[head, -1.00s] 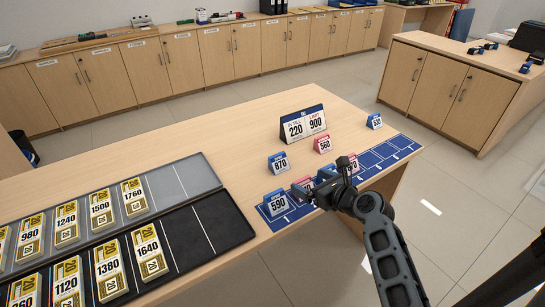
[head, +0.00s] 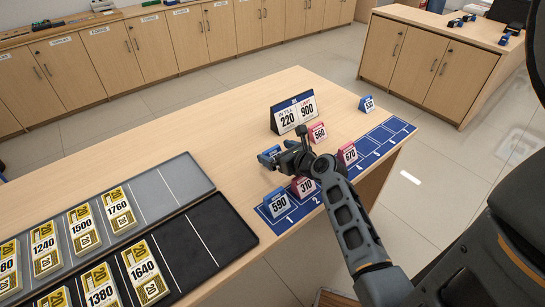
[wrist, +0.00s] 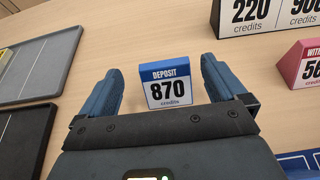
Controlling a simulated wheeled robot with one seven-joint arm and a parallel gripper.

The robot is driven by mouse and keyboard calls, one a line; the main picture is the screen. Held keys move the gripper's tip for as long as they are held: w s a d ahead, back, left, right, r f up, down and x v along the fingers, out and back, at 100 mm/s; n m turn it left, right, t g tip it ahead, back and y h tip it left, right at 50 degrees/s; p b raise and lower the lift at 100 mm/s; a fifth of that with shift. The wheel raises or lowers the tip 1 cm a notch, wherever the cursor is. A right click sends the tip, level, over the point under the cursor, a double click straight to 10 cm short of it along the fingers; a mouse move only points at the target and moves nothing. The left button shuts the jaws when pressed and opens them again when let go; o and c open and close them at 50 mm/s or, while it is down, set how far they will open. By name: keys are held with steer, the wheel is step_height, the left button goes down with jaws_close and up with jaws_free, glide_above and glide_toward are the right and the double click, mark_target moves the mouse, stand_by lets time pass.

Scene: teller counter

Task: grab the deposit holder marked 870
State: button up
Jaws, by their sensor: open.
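The deposit holder marked 870 (wrist: 168,88) is a small blue-topped white stand on the wooden counter. In the wrist view it stands upright, face towards me, between and slightly beyond the fingers of my gripper (wrist: 160,70). The gripper is open, with a gap on both sides of the holder; the right gap looks slightly smaller. In the head view my gripper (head: 272,158) is low over the counter and covers most or all of the holder, so I cannot tell its outline from the blue fingers there.
Holders 590 (head: 279,204), 310 (head: 303,187) and 670 (head: 347,154) stand along the blue numbered strip (head: 385,143). Pink 560 (head: 317,133), blue 530 (head: 367,104) and the 220/900 sign (head: 293,113) stand behind. Trays of note bundles (head: 212,235) lie left.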

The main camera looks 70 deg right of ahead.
mark_target(272, 150)
steer(key=shift+x, duration=2.95)
steer(key=shift+s+d+f, duration=0.1)
steer(key=shift+s+d, duration=0.05)
steer(key=shift+s, duration=0.05)
steer(key=shift+c, duration=0.2)
steer(key=c, duration=1)
